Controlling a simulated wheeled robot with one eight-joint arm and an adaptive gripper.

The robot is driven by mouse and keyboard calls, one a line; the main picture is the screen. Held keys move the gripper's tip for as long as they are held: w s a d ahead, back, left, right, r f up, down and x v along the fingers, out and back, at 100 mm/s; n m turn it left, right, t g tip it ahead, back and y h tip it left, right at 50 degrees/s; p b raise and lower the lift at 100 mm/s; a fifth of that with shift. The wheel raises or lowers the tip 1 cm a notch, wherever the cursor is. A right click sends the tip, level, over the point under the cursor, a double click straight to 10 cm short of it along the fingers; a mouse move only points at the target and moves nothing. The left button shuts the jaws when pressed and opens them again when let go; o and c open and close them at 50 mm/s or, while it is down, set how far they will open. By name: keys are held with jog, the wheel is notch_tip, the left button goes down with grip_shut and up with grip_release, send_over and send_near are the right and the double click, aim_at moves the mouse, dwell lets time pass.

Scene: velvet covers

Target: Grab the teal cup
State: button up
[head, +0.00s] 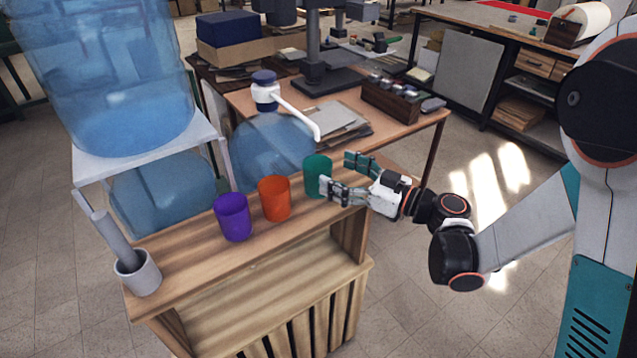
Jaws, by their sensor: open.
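The teal cup (316,174) stands upright on the wooden shelf unit (192,258), near the right end of its top. My gripper (342,174) reaches in from the right with its fingers spread open. One finger is at the near side of the cup and overlaps its edge in the picture. The other finger is farther back, to the right of the cup. I cannot tell whether either finger touches the cup.
An orange cup (274,198) and a purple cup (233,217) stand left of the teal one. A grey mortar with pestle (138,272) is at the left end. Large blue water bottles (270,150) stand behind. Open floor lies at right.

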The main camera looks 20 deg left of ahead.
aim_at(318, 156)
jog(key=shift+f+b+x, duration=0.15)
jog(key=shift+b+x, duration=0.45)
jog(key=shift+x, duration=1)
jog(key=shift+f+b+x, duration=0.1)
jog(key=shift+b+x, duration=0.45)
jog(key=shift+x, duration=1.05)
jog(key=shift+w, duration=0.1)
jog(key=c, duration=1.3)
jog(key=shift+o, duration=0.2)
jog(key=shift+r, duration=0.2)
jog(key=shift+r+p, duration=0.75)
jog(key=shift+r, duration=0.3)
jog(key=r+p+v, duration=0.1)
jog(key=p+v, duration=0.3)
jog(key=v, duration=1.4)
jog(key=shift+d+r, duration=0.1)
